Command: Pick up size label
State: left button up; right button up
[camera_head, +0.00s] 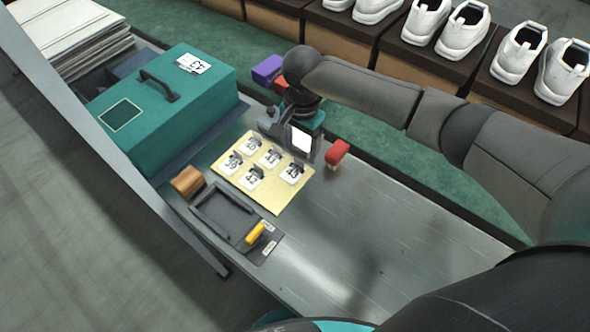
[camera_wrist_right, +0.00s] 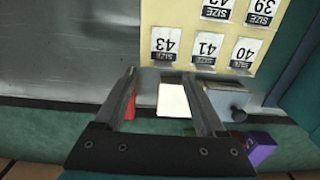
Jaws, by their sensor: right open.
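A yellow board (camera_head: 270,199) on the steel bench holds several white size labels. The size 43 label (camera_head: 292,173) is at its right corner, and also shows in the wrist view (camera_wrist_right: 167,43). Beside it in the wrist view are labels 41 (camera_wrist_right: 208,47) and 40 (camera_wrist_right: 245,52). My right gripper (camera_head: 302,150) is over the back edge of the board. In the wrist view its fingers (camera_wrist_right: 162,78) are apart, short of the labels. A plain white square (camera_wrist_right: 172,100) shows between them; I cannot tell whether it touches them. My left gripper is out of view.
A teal box (camera_head: 165,100) with a 43 tag stands at left. A dark tray (camera_head: 228,212) with a yellow-handled tool (camera_head: 255,234) is in front. The bench's right part is clear.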

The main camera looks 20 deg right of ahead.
aim_at(299, 165)
jog(key=f, duration=0.1)
jog(key=f+b, duration=0.1)
jog(key=f, duration=0.1)
jog(key=f+b, duration=0.1)
jog(key=f, duration=0.1)
jog(key=shift+w+f, duration=0.15)
jog(key=shift+w, duration=0.15)
grip_shut()
